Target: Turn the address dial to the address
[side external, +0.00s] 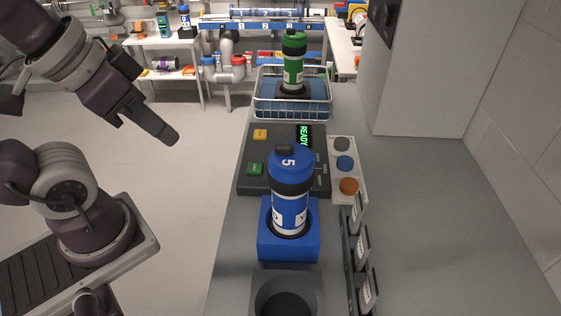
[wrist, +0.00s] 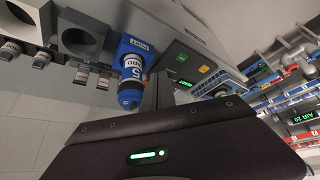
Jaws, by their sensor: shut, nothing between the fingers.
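A blue carrier (side external: 290,190) with a white label stands upright in a blue square holder (side external: 288,246) on the counter. Its blue top (side external: 290,160) shows a white 5 and a small dark knob; I cannot tell for certain that this is the address dial. The carrier also shows tilted in the wrist view (wrist: 133,62). My gripper (side external: 172,138) is shut and empty, up and to the left of the carrier in the side view, apart from it. In the wrist view my gripper's fingers (wrist: 158,90) are just right of the carrier.
A dark panel (side external: 257,188) with yellow and green buttons and a READY display lies behind the carrier. Grey, blue and orange caps (side external: 348,186) sit right of it. A green carrier (side external: 293,70) stands in a wire basket (side external: 262,107). An empty grey socket (side external: 262,285) is in front.

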